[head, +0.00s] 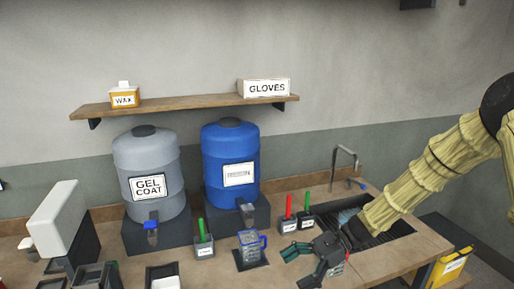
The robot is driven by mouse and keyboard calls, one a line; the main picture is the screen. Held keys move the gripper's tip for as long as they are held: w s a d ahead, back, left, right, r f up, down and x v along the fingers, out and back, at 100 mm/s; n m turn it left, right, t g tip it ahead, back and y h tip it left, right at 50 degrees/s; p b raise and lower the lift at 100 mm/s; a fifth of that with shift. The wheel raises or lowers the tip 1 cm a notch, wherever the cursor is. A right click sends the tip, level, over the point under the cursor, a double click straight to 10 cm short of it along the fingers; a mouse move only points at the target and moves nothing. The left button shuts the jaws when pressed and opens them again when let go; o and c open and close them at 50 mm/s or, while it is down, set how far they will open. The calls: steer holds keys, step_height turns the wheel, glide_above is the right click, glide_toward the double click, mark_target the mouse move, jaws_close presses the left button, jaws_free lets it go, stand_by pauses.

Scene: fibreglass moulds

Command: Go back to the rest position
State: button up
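My gripper (296,268) is low over the front right of the bench, at the end of my arm in its yellowish sleeve. Its two fingers point left and are spread apart, with bare bench between the tips. I see nothing held between them. A clear measuring jug (249,246) with a blue handle stands upright on a dark pad, left of the gripper and apart from it, below the tap of the blue resin drum (230,165). A small greyish thing shows at the gripper's palm; I cannot tell what it is.
Small holders with a green handle (203,231), a red handle (289,207) and another green handle (307,204) stand nearby. A sink (385,232) with a faucet lies under my forearm. A grey gel coat drum (148,170) and a white dispenser (57,217) stand left. A shelf (190,105) hangs above.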

steer(key=s+d+f+n+h+b, duration=0.1)
steer(key=s+f+h, duration=0.1)
steer(key=s+f, duration=0.45)
steer(key=s+d+f+n+h+b, duration=0.1)
steer(key=s+d+f+h+b, duration=0.15)
steer(key=f, duration=0.75)
steer(key=s+d+f+n+h, duration=0.1)
steer(key=s+f+h, duration=0.3)
steer(key=f, duration=0.5)
steer(key=s+d+f+n+t+h+b, duration=0.2)
steer(key=s+f+n, duration=0.3)
steer(key=s+f, duration=0.3)
steer(key=s+d+f+n+t+h+b, duration=0.2)
steer(key=s+d+f+n+b, duration=0.2)
steer(key=s+f, duration=0.5)
steer(key=s+d+n, duration=0.1)
steer(key=s+n, duration=0.1)
steer(key=s, duration=0.1)
steer(key=shift+s+d, duration=0.2)
steer(key=shift+d, duration=0.05)
